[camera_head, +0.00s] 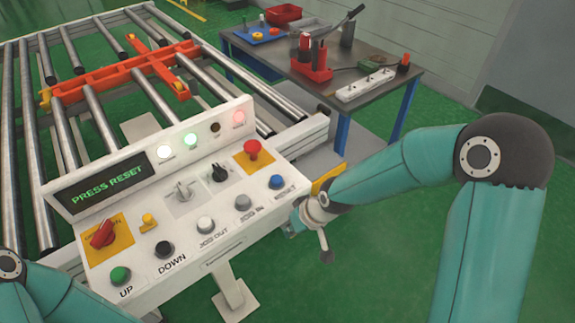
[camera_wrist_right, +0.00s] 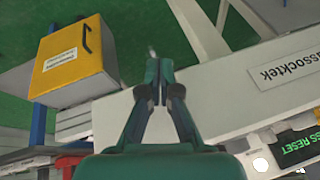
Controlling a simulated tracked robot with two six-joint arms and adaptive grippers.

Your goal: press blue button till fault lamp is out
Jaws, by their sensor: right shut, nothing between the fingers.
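The blue button (camera_head: 276,182), labelled RESET, is at the right end of the front row on the white control panel (camera_head: 225,247). The red lamp (camera_head: 238,118) at the right end of the lamp row is lit; its small label is hard to read. The display (camera_head: 105,184) reads PRESS RESET. My right gripper (camera_head: 298,222) is just off the panel's right end, below and right of the blue button, apart from it. In the wrist view the right gripper (camera_wrist_right: 160,70) is shut and empty. Only part of my left arm shows; its gripper is out of view.
A red mushroom button (camera_head: 252,149) stands behind the blue button; the grey JOG IN button (camera_head: 243,202) is beside it. A roller conveyor (camera_head: 100,95) lies behind the panel. A workbench (camera_head: 330,70) with tools is at the back right. Green floor right of the panel is open.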

